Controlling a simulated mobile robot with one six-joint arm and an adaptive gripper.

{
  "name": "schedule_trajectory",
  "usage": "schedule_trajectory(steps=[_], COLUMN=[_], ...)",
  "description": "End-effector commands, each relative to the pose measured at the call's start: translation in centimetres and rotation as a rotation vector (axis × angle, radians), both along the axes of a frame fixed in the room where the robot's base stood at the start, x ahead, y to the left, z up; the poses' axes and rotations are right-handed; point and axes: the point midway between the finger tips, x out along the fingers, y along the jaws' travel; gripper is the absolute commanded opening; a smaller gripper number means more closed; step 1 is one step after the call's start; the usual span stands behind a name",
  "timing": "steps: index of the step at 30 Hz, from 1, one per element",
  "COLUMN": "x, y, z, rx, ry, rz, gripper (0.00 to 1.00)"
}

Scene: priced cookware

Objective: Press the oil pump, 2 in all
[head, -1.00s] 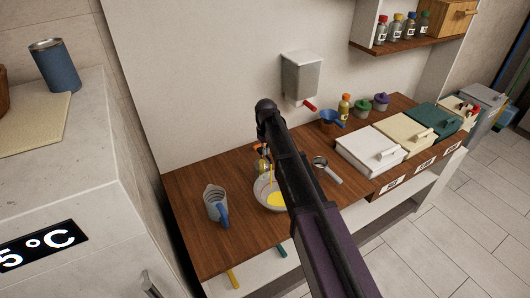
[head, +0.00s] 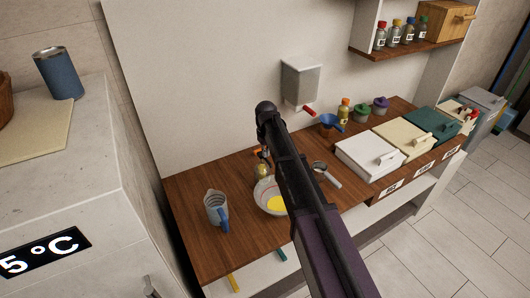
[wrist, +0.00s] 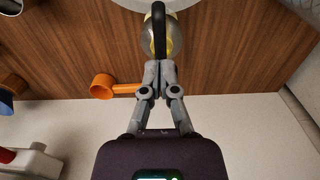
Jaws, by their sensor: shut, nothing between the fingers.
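The oil pump bottle (wrist: 147,40) is a rounded, yellowish, see-through bottle with a black pump head (wrist: 158,25) on top. In the head view the bottle (head: 262,171) stands on the wooden counter behind the bowl, partly hidden by my arm. My gripper (wrist: 158,66) is shut and empty, its fingertips close by the pump head; I cannot tell whether they touch it. The pale bowl (head: 262,194) holds a pool of yellow oil (head: 277,204), and its edge shows at the top of the wrist view (wrist: 136,4).
A measuring jug (head: 216,209) stands left of the bowl. An orange scoop (wrist: 103,86) lies by the bottle. A dispenser (head: 301,82) hangs on the wall.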

Motion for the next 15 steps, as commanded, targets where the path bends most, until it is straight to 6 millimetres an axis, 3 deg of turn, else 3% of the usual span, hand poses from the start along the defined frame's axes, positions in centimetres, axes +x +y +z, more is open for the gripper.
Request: schedule_trajectory(steps=[6, 15], x=[0.0, 0.0], y=[0.0, 0.0], z=[1.5, 1.8], rx=[0.0, 0.0], ry=[0.0, 0.0], rz=[0.0, 0.0], gripper=[0.0, 0.0])
